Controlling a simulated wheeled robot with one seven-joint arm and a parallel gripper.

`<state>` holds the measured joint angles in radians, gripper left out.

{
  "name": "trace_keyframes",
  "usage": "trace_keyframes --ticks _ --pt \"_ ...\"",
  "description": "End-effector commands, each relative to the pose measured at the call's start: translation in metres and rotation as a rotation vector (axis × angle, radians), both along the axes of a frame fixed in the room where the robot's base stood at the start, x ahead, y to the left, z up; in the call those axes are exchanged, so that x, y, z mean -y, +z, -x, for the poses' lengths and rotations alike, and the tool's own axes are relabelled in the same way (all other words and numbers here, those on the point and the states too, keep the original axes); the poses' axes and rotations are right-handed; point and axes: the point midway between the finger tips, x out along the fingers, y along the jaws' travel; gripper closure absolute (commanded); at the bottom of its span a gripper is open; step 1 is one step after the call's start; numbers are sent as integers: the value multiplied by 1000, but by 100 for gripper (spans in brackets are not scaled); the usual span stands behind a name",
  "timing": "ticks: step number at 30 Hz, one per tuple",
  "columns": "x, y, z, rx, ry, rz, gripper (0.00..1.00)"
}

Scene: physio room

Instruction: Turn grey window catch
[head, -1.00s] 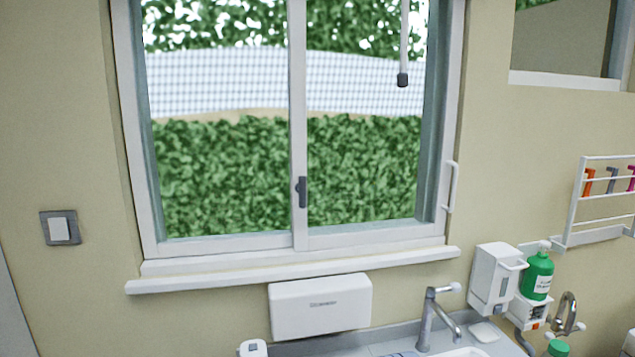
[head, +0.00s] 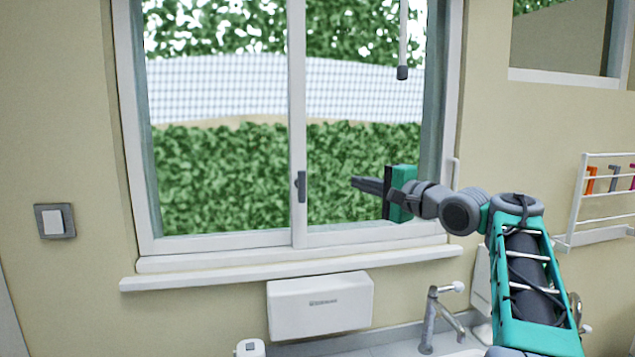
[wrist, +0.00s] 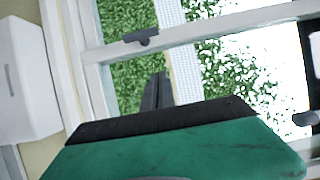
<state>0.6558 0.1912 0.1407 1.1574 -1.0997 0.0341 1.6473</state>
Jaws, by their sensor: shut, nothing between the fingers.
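The grey window catch (head: 301,186) is a small dark grey piece on the upright middle bar of the sliding window (head: 297,120). It stands roughly in line with the bar. In the wrist view the catch (wrist: 141,36) shows on the bar, above and left of the fingers. My gripper (head: 354,183) is shut and empty, in front of the right pane. Its fingertips point left towards the catch, at about its height, with a gap between them. In the wrist view the gripper's dark fingers (wrist: 158,78) lie together.
The window sill (head: 290,268) runs below. A white dispenser (head: 320,305) hangs under it, left of the tap (head: 430,318) and sink. A grey-tipped white rod (head: 403,60) hangs at the upper right pane. A wire rack (head: 600,200) is on the right wall.

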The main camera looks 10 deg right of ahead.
Motion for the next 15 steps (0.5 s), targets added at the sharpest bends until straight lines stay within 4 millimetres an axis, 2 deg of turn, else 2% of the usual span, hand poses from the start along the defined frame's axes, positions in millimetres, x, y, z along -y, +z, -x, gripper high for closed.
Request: trace_keyframes --ticks 8,11,15 --pt "-2 1 -1 -1 0 3 100" --pt "-5 2 -8 -1 1 3 100" --pt "-17 3 -30 -2 4 3 100"
